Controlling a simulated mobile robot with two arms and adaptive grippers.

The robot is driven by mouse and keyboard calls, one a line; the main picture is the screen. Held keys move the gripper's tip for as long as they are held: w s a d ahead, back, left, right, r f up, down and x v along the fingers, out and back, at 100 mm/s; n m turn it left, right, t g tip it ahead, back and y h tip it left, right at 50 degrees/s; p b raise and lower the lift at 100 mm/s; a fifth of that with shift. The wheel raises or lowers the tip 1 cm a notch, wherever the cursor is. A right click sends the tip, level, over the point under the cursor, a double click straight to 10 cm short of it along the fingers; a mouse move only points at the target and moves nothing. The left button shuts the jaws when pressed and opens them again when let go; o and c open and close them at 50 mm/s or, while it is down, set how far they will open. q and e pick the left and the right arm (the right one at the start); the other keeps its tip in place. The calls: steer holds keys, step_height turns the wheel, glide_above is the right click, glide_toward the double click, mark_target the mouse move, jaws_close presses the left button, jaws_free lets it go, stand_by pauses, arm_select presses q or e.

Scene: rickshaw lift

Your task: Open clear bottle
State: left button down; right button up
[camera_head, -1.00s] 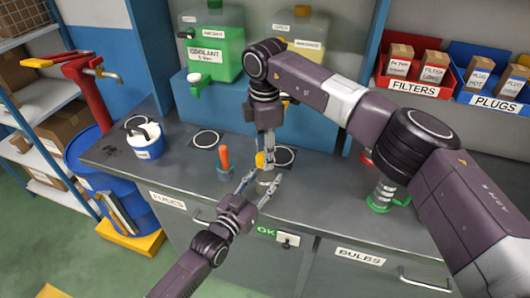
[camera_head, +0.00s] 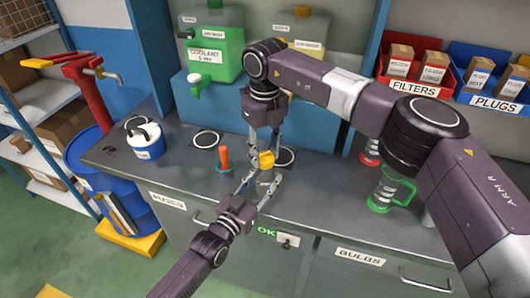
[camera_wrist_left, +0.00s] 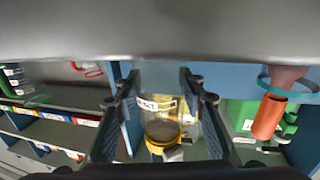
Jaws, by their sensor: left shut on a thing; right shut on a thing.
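The clear bottle (camera_head: 265,178) stands near the front edge of the grey counter, largely hidden by my fingers. Its yellow cap (camera_head: 266,160) shows at the top. My left gripper (camera_head: 263,183) is shut on the bottle's body from the front. In the left wrist view the clear bottle (camera_wrist_left: 160,128) sits between my two fingers, with yellow at its lower end. My right gripper (camera_head: 266,153) points down from above and is shut on the yellow cap. I cannot tell whether the cap is loose from the bottle.
A blue-and-white pot (camera_head: 145,140) is further left. A clear green-based vessel (camera_head: 388,190) stands at right under my right arm. A green coolant tank (camera_head: 214,55) is at the back.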

steer(key=n, duration=0.7)
steer(key=shift+w, duration=0.1)
steer(key=n, duration=0.5)
steer(key=shift+n, duration=0.3)
steer(key=n, duration=1.3)
steer(key=shift+r, duration=0.25)
steer(key=shift+r, duration=0.9)
steer(key=shift+r, duration=0.15)
